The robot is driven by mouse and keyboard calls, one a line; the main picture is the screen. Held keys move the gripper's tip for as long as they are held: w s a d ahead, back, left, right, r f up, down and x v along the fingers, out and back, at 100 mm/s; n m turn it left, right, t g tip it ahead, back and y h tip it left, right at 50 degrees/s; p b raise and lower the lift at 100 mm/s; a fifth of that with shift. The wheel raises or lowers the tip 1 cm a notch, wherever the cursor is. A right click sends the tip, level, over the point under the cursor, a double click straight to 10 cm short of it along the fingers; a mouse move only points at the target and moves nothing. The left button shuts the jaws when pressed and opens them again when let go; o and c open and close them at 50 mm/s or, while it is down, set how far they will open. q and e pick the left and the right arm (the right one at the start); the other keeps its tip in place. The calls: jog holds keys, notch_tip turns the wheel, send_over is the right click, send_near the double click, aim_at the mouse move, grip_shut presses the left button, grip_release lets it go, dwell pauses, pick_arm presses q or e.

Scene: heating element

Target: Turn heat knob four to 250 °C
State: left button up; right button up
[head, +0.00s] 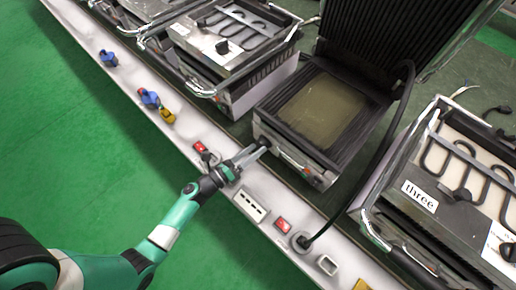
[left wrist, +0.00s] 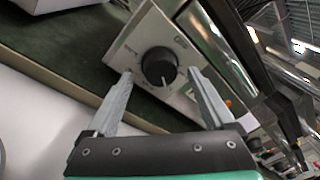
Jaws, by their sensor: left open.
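A round black heat knob (left wrist: 159,66) with a pale pointer line sits on the light front panel (left wrist: 140,45) of an appliance. In the left wrist view the pointer is toward the bottom of the dial; the scale is too small to read, and I see no number naming this knob. My left gripper (left wrist: 160,78) is open, with one finger to each side of the knob in the picture; I cannot tell whether either touches it. In the head view my left gripper (head: 258,152) reaches the front of the grill with the raised ribbed lid (head: 385,40). My right gripper is not in view.
A unit labelled "three" (head: 420,197) with exposed heating coils stands at the right. Another coil unit (head: 232,35) stands at the upper left. A black cable (head: 375,190) runs down beside the grill. The white ledge (head: 265,190) carries sockets and red switches (head: 283,225).

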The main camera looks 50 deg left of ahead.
pick_arm(q)
jog(key=shift+w, duration=1.05)
jog(key=c, duration=1.4)
